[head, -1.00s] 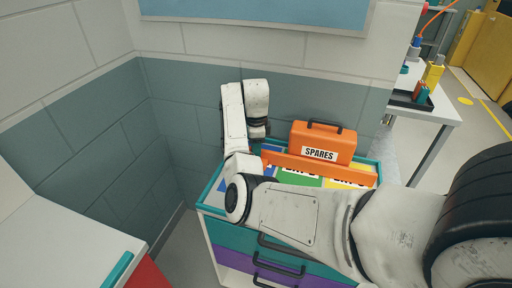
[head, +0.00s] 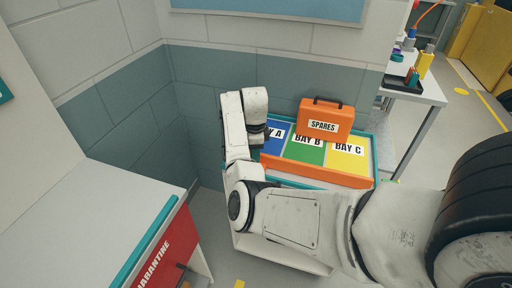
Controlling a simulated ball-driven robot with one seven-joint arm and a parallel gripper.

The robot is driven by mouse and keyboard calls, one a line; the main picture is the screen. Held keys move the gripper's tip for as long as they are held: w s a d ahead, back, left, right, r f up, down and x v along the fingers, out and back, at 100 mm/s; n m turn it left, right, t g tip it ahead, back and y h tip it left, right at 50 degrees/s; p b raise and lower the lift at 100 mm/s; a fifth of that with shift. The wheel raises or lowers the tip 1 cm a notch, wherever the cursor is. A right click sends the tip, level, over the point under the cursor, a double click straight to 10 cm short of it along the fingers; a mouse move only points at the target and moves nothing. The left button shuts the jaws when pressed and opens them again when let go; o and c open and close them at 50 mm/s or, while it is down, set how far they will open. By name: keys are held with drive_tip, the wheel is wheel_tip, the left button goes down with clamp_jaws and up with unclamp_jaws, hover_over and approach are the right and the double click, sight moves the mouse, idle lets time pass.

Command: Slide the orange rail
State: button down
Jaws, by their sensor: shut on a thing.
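The orange rail (head: 318,174) lies across the front of the cart top, along the near edges of the blue Bay A (head: 274,139), green Bay B (head: 305,150) and yellow Bay C (head: 346,160) panels. My gripper (head: 257,143) points down at the rail's left end and is shut on it. The fingertips are mostly hidden behind my forearm, so the exact grip does not show. The rail's left end is also partly covered.
An orange SPARES case (head: 325,121) stands behind the bays. A white counter with a teal edge (head: 149,240) and a red QUARANTINE front (head: 160,256) is at lower left. Block walls close the back and left. A white workbench (head: 428,92) stands at right.

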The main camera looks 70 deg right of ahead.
drive_tip(key=shift+a, duration=0.2)
drive_tip(key=c, duration=0.7)
unclamp_jaws()
drive_tip(key=shift+a, duration=0.15)
drive_tip(key=shift+c, duration=0.2)
drive_tip(key=shift+r, duration=0.35)
wheel_tip(320, 180, up, 10)
drive_tip(key=b, duration=0.1)
